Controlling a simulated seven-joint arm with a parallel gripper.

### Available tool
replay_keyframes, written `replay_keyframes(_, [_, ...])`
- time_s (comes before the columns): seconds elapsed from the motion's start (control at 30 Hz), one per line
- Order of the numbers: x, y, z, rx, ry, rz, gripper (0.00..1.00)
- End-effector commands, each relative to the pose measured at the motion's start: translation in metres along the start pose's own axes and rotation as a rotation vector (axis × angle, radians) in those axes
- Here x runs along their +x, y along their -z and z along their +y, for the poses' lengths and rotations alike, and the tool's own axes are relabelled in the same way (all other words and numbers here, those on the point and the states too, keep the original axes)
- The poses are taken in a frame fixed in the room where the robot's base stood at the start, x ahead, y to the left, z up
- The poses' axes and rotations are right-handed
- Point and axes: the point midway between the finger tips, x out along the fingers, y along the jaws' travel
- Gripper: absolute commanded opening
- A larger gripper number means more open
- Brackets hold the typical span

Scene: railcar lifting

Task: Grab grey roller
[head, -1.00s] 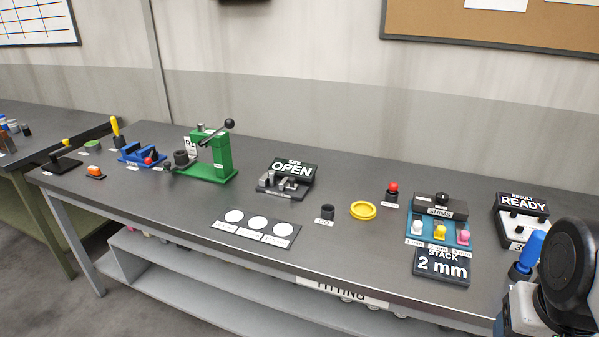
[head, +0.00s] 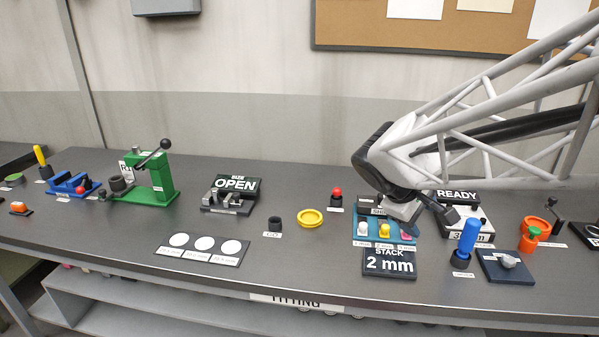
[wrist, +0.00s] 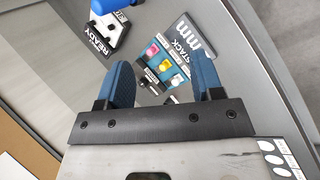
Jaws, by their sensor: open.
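A small light-grey rounded piece (head: 508,262) lies on a dark blue plate at the right of the bench. A short dark-grey cylinder (head: 275,224) stands behind a small label near the middle. I cannot tell for certain which of them is the grey roller. My gripper (wrist: 162,82) is open and empty; in the wrist view its two blue fingers stand apart over the shim rack. In the head view my gripper (head: 420,209) is above the shim rack, left of the light-grey piece and right of the dark cylinder. Neither piece shows clearly in the wrist view.
The blue shim rack (head: 365,226) with coloured knobs and the STACK sign (head: 389,263) are below my gripper. A blue-handled tool (head: 467,240) stands between it and the dark blue plate. A yellow ring (head: 311,218) and green press (head: 153,179) are farther left. The bench front is mostly clear.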

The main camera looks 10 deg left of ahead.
Motion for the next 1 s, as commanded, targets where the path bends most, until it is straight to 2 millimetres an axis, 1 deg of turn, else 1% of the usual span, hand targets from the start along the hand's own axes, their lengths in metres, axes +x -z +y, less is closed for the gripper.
replay_keyframes(0.03, [0.001,0.017,0.003,-0.05,-0.028,-0.006,0.61])
replay_keyframes(0.17, [0.003,0.058,0.015,-0.178,-0.112,-0.02,0.61])
replay_keyframes(0.2, [0.002,0.071,0.017,-0.217,-0.138,-0.023,0.61])
replay_keyframes(0.27, [0.003,0.091,0.02,-0.276,-0.177,-0.03,0.61])
replay_keyframes(0.3, [0.002,0.105,0.022,-0.315,-0.204,-0.034,0.61])
replay_keyframes(0.37, [0.002,0.126,0.024,-0.372,-0.245,-0.04,0.61])
replay_keyframes(0.4, [0.002,0.14,0.025,-0.411,-0.272,-0.044,0.61])
replay_keyframes(0.57, [-0.001,0.199,0.024,-0.563,-0.385,-0.057,0.61])
replay_keyframes(0.6, [-0.002,0.214,0.022,-0.601,-0.413,-0.06,0.61])
replay_keyframes(0.67, [-0.003,0.237,0.019,-0.656,-0.457,-0.065,0.61])
replay_keyframes(0.7, [-0.004,0.253,0.017,-0.694,-0.487,-0.068,0.61])
replay_keyframes(0.77, [-0.006,0.276,0.012,-0.748,-0.531,-0.072,0.61])
replay_keyframes(0.8, [-0.007,0.291,0.008,-0.783,-0.562,-0.075,0.61])
replay_keyframes(0.87, [-0.009,0.315,0.001,-0.838,-0.608,-0.08,0.61])
replay_keyframes(1.0, [-0.015,0.369,-0.019,-0.96,-0.719,-0.09,0.61])
